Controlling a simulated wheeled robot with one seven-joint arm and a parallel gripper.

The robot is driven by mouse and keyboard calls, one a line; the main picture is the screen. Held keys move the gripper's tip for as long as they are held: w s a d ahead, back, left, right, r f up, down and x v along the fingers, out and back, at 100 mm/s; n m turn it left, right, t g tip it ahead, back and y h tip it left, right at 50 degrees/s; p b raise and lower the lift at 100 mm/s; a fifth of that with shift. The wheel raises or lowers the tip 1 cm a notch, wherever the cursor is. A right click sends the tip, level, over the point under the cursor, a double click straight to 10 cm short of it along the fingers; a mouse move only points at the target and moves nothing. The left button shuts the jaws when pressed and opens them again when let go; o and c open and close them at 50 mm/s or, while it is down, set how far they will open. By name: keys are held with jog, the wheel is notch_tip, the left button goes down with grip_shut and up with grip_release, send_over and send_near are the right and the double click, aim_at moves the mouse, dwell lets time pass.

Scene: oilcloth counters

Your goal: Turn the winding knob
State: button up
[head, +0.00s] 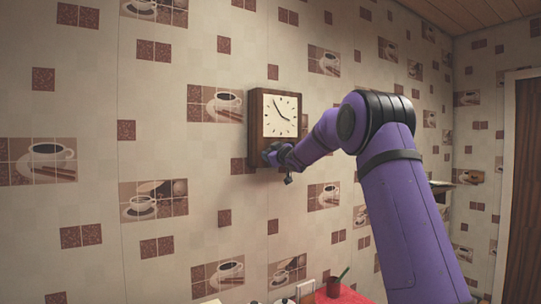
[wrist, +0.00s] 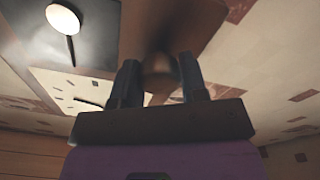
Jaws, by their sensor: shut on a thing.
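A dark wooden wall clock (head: 254,125) with a cream square face (head: 281,116) hangs on the tiled wall in the head view. My gripper (head: 273,155) is at the lower part of its front and hides that part. In the wrist view, my gripper's two dark fingers (wrist: 158,82) stand on either side of a brown rounded winding knob (wrist: 159,68) and are shut on it. The knob is blurred, so its turn angle cannot be told. The clock face (wrist: 80,88) shows partly behind the left finger in the wrist view.
A pale round disc on a thin rod (wrist: 62,19) lies against a dark panel beside the fingers in the wrist view. A red surface (head: 342,296) with small items is low in the head view. A brown door (head: 525,190) is at the right.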

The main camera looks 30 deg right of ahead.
jog(key=shift+f, duration=0.1)
dwell(0.3)
jog(key=o, duration=0.9)
jog(key=s, duration=1.1)
jog(key=shift+d+f, duration=0.25)
jog(key=shift+f, duration=0.05)
jog(key=shift+w, duration=0.1)
